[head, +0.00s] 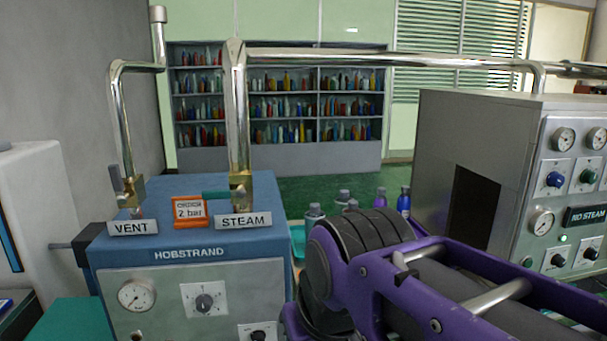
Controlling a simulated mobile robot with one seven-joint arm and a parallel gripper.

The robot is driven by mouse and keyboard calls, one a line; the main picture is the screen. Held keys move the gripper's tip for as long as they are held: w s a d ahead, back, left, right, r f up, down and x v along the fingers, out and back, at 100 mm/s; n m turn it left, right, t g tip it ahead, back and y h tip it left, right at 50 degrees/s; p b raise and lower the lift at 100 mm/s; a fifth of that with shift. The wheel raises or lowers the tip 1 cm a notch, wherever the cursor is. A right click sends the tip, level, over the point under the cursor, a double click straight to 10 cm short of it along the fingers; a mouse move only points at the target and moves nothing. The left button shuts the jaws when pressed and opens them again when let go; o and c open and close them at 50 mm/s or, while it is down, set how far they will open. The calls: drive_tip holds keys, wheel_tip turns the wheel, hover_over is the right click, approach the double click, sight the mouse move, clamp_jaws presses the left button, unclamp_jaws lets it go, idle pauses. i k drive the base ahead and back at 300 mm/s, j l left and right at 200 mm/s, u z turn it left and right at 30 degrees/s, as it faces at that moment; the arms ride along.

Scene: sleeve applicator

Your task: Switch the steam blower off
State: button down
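No part in view is labelled as a steam blower, so I cannot tell which control is its switch. A grey metal cabinet (474,110) with a dark opening stands at the right. Its front has gauges, blue, green and black knobs, and a display reading "NO STEAM" (586,216). A small green light (564,239) is lit below the display's left end. A blue-topped Hobstrand unit (190,248) stands at the left, with VENT and STEAM labels, a gauge and a black knob (204,302). My purple arm crosses the lower right; my gripper is not in view.
A chrome pipe (390,59) runs from the STEAM valve (240,190) across to the cabinet. A second pipe (122,120) rises from the VENT valve. Several bottles (380,198) stand between the machines, partly behind my arm. Bottle shelves (290,105) line the back wall.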

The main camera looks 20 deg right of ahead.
sight(556, 261)
drive_tip(key=z, duration=2.25)
